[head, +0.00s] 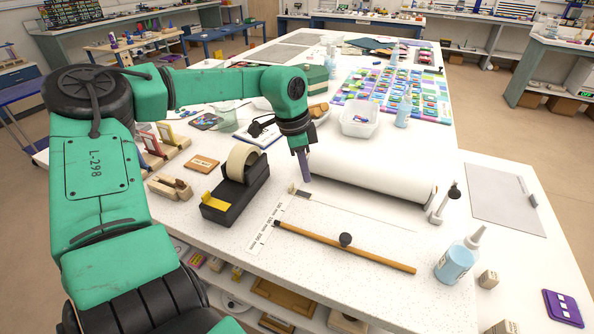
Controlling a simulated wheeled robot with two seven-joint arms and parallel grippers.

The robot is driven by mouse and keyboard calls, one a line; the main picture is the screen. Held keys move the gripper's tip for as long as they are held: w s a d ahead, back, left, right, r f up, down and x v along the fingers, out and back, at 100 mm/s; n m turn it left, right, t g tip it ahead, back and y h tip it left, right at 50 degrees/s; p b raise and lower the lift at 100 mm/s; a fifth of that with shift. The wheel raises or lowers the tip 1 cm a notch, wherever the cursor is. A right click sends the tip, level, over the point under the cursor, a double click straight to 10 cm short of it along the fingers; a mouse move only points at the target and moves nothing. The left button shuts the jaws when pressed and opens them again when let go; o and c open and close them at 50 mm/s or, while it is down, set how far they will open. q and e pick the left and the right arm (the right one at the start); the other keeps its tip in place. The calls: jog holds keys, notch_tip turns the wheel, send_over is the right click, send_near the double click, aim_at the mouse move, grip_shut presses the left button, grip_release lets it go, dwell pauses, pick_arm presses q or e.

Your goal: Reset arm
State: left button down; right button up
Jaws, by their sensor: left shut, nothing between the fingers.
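My left arm is green and comes in from the left in the head view, reaching over the white worktable (380,240). My left gripper (304,172) points down above the table, between a black tape dispenser (233,190) and a large white paper roll (370,176). Its fingers are together with nothing between them. Whether the tips touch the table or the roll's left end is hard to tell. My right gripper does not show.
A wooden rod (345,247) with a black knob and a white ruler (266,230) lie in front of the gripper. A blue glue bottle (458,259) stands at the right edge. A clear tub (360,121) and colourful sheets (400,94) lie behind the roll.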

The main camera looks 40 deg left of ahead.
pick_arm(q)
jog(key=shift+r+p, duration=0.35)
jog(key=shift+r, duration=0.6)
